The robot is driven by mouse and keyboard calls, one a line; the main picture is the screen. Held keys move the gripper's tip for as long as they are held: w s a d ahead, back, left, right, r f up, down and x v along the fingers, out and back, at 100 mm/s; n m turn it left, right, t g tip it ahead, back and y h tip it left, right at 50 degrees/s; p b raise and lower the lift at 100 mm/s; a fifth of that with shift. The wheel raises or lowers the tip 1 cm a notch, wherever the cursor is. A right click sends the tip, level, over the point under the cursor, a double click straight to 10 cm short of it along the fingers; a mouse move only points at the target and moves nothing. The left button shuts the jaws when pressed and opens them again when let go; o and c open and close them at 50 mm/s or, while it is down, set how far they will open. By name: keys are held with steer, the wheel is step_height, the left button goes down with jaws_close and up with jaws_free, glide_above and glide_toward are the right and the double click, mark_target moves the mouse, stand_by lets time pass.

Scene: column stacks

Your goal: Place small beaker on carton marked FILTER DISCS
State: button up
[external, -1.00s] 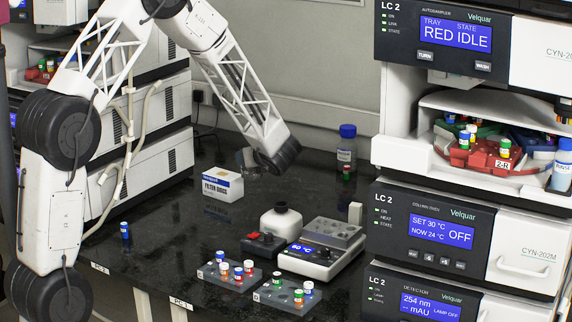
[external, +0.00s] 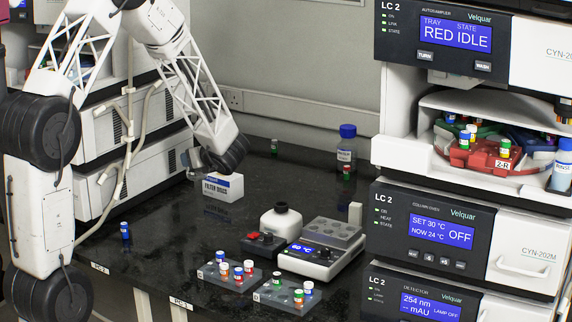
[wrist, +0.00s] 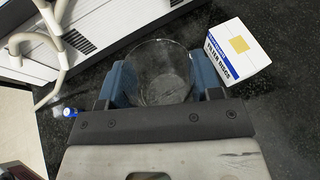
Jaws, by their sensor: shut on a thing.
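The small beaker (wrist: 162,72) is clear glass and sits between the two fingers of my gripper (wrist: 165,85) in the wrist view. My gripper is shut on it. The carton marked FILTER DISCS (external: 223,187) is a white box with a blue band, standing on the dark bench. In the wrist view the carton (wrist: 238,52) lies just right of my gripper, with a yellow square on its top. In the external view my gripper (external: 203,166) is at the carton's upper left, partly overlapping it. The beaker is mostly hidden there, and its height over the carton is unclear.
A blue-capped vial (external: 125,231) stands at the bench's left. A blue-capped bottle (external: 346,148) stands at the back. A hotplate-like block (external: 318,255), a white bottle (external: 281,222) and vial racks (external: 230,275) are in front. Instruments stand at both sides.

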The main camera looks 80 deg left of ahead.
steer(key=w+a, duration=0.3)
steer(key=a, duration=0.1)
steer(key=w+a+f, duration=0.1)
steer(key=w+a, duration=0.2)
steer(key=a, duration=0.2)
steer(key=w+a, duration=0.3)
steer(key=a, duration=0.1)
steer(key=shift+a+f, duration=0.2)
steer(key=shift+f, duration=0.05)
steer(key=shift+f, duration=1.75)
steer(key=shift+f, duration=0.15)
steer(key=o, duration=0.9)
steer(key=shift+r, duration=0.2)
steer(key=shift+v, duration=6)
